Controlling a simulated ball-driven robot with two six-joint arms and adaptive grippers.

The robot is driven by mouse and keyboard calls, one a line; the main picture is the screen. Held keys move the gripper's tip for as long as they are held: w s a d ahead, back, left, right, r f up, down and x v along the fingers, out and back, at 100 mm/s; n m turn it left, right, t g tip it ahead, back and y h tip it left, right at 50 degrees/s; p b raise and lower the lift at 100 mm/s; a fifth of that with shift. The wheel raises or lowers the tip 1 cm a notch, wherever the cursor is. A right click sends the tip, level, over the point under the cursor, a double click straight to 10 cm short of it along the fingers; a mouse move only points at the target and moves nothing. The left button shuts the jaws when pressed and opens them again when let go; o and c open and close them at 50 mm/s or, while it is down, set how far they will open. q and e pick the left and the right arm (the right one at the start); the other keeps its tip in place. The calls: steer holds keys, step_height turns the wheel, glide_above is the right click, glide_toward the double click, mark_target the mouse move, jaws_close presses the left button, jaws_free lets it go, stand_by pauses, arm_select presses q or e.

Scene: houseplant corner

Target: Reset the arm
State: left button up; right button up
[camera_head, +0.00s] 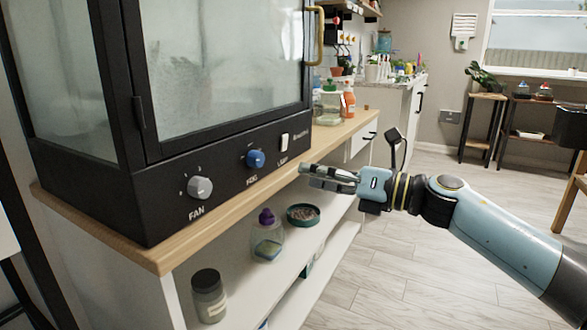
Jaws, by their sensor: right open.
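My right arm comes in from the right edge, and its right gripper (306,173) points left. The gripper is open and empty. Its fingertips show in front of the wooden counter edge, just right of the black cabinet's control panel. I cannot tell whether the fingertips touch the counter. My left gripper is not in view.
A glass-fronted black cabinet (150,195) with FAN and FOG knobs stands on the wooden counter (160,258). The shelf below holds a jar (209,297), a purple-capped bottle (267,240) and a round tin (303,215). Spray bottles (348,99) stand behind. Floor (400,270) is clear.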

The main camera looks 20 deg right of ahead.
steer(key=shift+s+d, duration=0.3)
steer(key=shift+s, duration=0.1)
steer(key=shift+f, duration=0.1)
steer(key=s+d+f+m+g+h+p, duration=0.1)
steer(key=s+d+f+m+h+p, duration=0.15)
steer(key=s+f+m, duration=0.65)
steer(key=s+d+f+m+g+h+p, duration=0.15)
steer(key=s+f+m+h, duration=0.3)
steer(key=f, duration=0.85)
steer(key=s+d+f+m+h+p, duration=0.1)
steer(key=s+f+m+h+p, duration=0.2)
steer(key=s+f+m, duration=0.65)
steer(key=s+f+m+g+h, duration=0.1)
steer(key=s+f+m+g, duration=0.2)
steer(key=s, duration=0.8)
steer(key=s+f+m+g, duration=0.4)
steer(key=s+f+m, duration=0.2)
steer(key=s, duration=0.5)
steer(key=s+a+f+m+g+h+p, duration=0.1)
steer(key=s+f+m+g, duration=0.3)
steer(key=s+f, duration=0.4)
steer(key=s+m, duration=0.1)
steer(key=s, duration=0.2)
steer(key=shift+s+h, duration=0.3)
